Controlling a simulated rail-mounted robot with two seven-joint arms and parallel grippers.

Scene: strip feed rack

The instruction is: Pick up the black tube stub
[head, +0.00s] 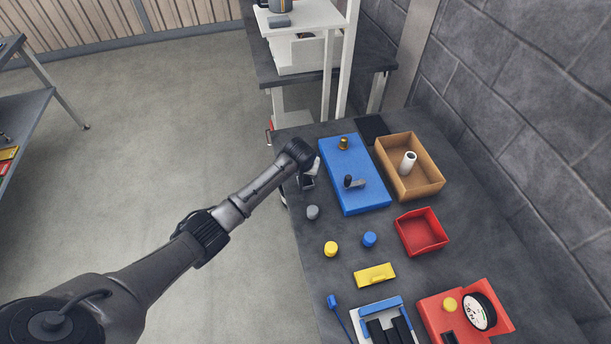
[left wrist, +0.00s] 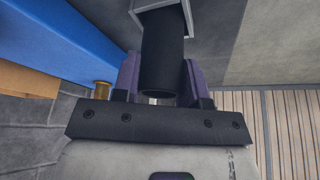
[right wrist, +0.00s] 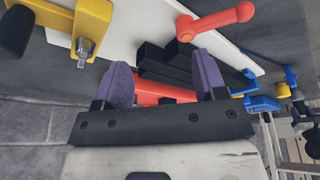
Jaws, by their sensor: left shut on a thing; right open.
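The black tube stub (left wrist: 163,65) is between the two purple fingers of my left gripper (left wrist: 160,74) in the left wrist view, and the gripper is shut on it. The tube's far end meets a grey square holder (left wrist: 186,14); I cannot tell whether it still sits inside it. In the head view my left gripper (head: 313,167) is at the left edge of the blue block (head: 365,196), and the tube cannot be made out there. My right gripper (right wrist: 162,64) shows only in the right wrist view, with its purple fingers apart and nothing between them.
A cardboard box (head: 432,186) with a white tube stands right of the blue block. A red tray (head: 425,247), a yellow block (head: 375,275), small caps and a red gauge unit (head: 436,318) lie nearer. A red handle (right wrist: 215,21) is close to my right gripper.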

